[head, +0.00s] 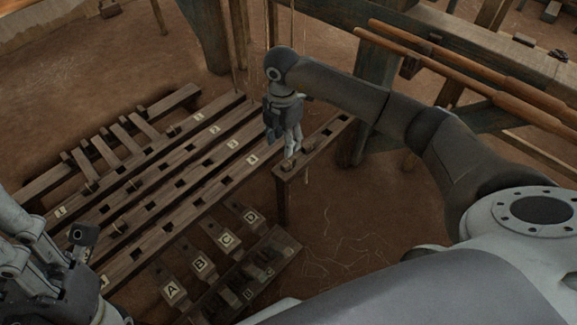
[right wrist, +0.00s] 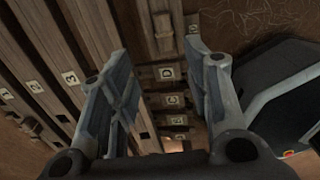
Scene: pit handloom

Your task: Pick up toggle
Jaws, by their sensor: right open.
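My right gripper (head: 290,149) points down over a short wooden rail (head: 325,142) in the head view. Its fingers stand apart with nothing between them; the right wrist view shows both fingers (right wrist: 157,48) with a gap. A small wooden block (head: 309,144), possibly the toggle, sits on the rail just right of the fingertips. Another small block (head: 287,165) is on the rail's near end, below the fingers. I cannot tell which piece is the toggle. My left gripper (head: 50,265) is at the lower left, partly cut off; its jaw state is unclear.
Long slotted beams (head: 180,180) with number plates lie left of the rail. Boards lettered A to D (head: 225,239) and a dark slotted tray (head: 285,246) are in front. Long wooden poles (head: 470,75) and a frame stand at the upper right. Bare earth lies right of the tray.

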